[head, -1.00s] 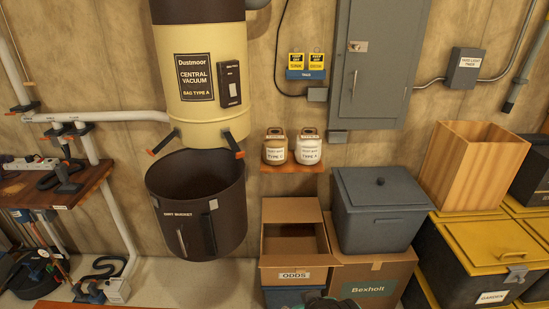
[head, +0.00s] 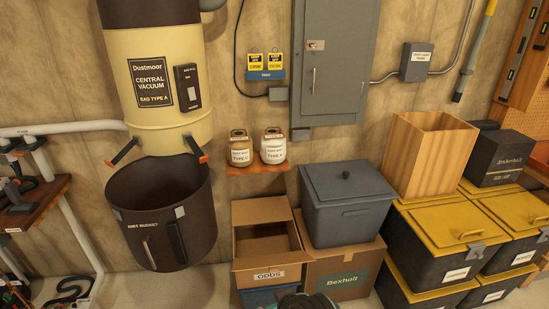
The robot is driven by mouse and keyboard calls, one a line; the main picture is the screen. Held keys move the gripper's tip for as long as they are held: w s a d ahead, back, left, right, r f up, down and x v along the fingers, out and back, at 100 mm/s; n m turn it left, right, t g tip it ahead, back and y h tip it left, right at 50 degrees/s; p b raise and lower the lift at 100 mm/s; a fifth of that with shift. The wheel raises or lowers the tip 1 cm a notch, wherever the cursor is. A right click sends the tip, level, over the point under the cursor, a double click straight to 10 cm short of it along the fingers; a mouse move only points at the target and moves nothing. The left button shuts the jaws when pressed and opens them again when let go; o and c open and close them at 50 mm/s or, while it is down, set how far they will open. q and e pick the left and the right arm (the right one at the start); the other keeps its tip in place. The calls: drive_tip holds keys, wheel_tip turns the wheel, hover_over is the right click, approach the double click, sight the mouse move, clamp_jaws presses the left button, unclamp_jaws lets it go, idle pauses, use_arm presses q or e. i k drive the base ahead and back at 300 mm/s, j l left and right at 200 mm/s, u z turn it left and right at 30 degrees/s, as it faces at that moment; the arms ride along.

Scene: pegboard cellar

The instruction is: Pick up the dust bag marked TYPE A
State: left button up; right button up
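Two dust bags stand side by side on a small wooden wall shelf (head: 258,168), right of the central vacuum. The left bag (head: 239,150) is tan with a white label. The right bag (head: 273,147) is whiter, also labelled. Both labels begin with TYPE, but the final letters are too small to read surely; the right one may be A. The vacuum canister (head: 155,85) reads BAG TYPE A. Neither of my grippers shows; only a dark rounded part with a teal edge, probably mine, is at the bottom edge.
The dirt bucket (head: 135,205) hangs below the vacuum. Under the shelf is an open ODDS carton (head: 265,272). A grey lidded bin (head: 350,210) on a Bexholt carton (head: 340,278) stands to its right. Yellow-lidded crates (head: 445,222) fill the right. Some floor is clear at lower left.

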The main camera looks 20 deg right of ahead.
sight(273, 142)
drive_tip(key=i+l+z, duration=0.2)
drive_tip(key=i+l, duration=0.45)
drive_tip(key=l, duration=0.2)
